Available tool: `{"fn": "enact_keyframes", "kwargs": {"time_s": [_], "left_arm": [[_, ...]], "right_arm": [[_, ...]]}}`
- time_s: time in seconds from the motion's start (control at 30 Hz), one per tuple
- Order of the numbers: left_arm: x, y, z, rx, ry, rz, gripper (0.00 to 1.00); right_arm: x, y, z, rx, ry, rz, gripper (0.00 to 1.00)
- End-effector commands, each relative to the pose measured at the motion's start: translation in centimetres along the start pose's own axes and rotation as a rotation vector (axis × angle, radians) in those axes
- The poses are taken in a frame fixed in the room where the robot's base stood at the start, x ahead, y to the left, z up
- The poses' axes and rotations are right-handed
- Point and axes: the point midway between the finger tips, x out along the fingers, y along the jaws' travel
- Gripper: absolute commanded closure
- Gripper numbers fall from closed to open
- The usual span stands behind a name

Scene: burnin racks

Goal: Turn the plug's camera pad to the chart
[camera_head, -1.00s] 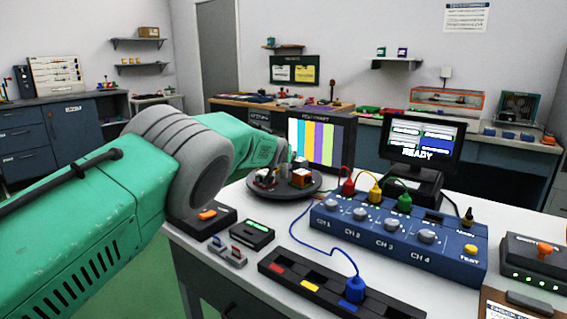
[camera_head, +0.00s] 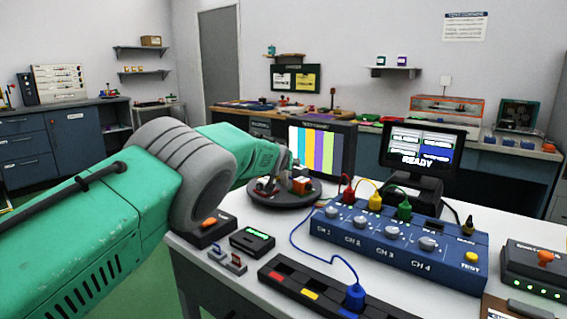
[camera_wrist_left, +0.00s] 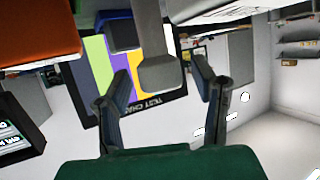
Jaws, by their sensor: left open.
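The round dark turntable (camera_head: 285,200) stands on the white bench in front of the colour-bar chart (camera_head: 318,150). Which of these is the plug's camera pad I cannot tell. A blue block (camera_wrist_left: 118,35) and an orange surface (camera_wrist_left: 40,30) are beyond. My right gripper is out of view.
A blue channel box (camera_head: 395,240) with coloured plugs is right of the turntable, and a monitor (camera_head: 425,150) reading READY stands behind it. A dark strip (camera_head: 310,285) holding a blue plug (camera_head: 354,296) lies in front. A blue cable crosses between them.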

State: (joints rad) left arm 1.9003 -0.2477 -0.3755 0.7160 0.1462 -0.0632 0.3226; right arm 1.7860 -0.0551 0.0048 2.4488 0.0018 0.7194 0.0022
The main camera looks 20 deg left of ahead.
Motion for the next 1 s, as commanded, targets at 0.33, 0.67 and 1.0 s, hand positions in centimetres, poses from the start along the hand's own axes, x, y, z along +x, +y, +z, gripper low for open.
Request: {"fn": "enact_keyframes", "kwargs": {"time_s": [0.33,0.67,1.0], "left_arm": [[-3.3,0.1,-0.1,0.001,0.0,0.0,0.47],[-8.6,0.2,-0.1,0.002,0.001,0.001,0.47],[-11.6,0.3,0.0,0.002,0.001,0.002,0.47]], "right_arm": [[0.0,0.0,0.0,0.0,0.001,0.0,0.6],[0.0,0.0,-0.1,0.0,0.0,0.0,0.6],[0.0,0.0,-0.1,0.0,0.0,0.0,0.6]]}}
